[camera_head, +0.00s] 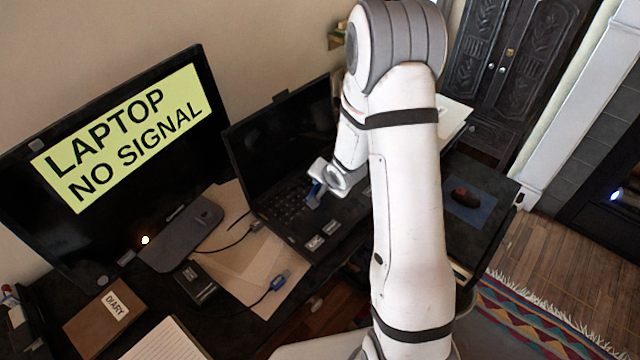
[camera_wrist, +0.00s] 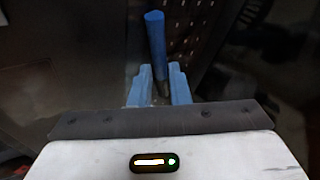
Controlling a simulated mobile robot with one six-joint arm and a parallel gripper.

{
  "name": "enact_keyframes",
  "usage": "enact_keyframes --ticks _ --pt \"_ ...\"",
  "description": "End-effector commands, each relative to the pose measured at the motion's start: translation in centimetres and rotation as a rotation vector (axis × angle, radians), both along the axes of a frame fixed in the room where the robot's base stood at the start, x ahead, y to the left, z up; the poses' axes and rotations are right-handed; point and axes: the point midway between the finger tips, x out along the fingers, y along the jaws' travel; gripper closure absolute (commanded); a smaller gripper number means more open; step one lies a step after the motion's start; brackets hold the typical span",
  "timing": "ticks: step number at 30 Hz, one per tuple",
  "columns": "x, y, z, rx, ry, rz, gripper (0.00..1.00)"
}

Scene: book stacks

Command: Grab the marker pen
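The blue marker pen (camera_wrist: 156,42) shows in the wrist view, its dark narrow end between the two blue fingers of my gripper (camera_wrist: 160,80). The fingers are close together and the pen fills the gap at their tips, so my gripper looks shut on it. The pen's wider end points away past the fingertips, slightly tilted. In the head view my gripper (camera_head: 315,193) is over the keyboard of the open laptop (camera_head: 285,215). The pen cannot be told apart from the blue fingers there.
A monitor (camera_head: 60,235) with a yellow sign stands at left. A mouse (camera_head: 464,197) sits on a blue pad at right, behind my arm.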

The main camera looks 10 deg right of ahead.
Motion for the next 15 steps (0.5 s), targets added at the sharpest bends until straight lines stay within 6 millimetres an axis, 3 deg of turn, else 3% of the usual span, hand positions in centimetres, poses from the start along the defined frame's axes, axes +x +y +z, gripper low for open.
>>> enact_keyframes --ticks 5,15 --pt "-0.02 0.16 -0.38 0.001 0.003 0.003 1.0" --pt "-0.03 0.19 -0.39 0.002 0.003 0.004 1.0"
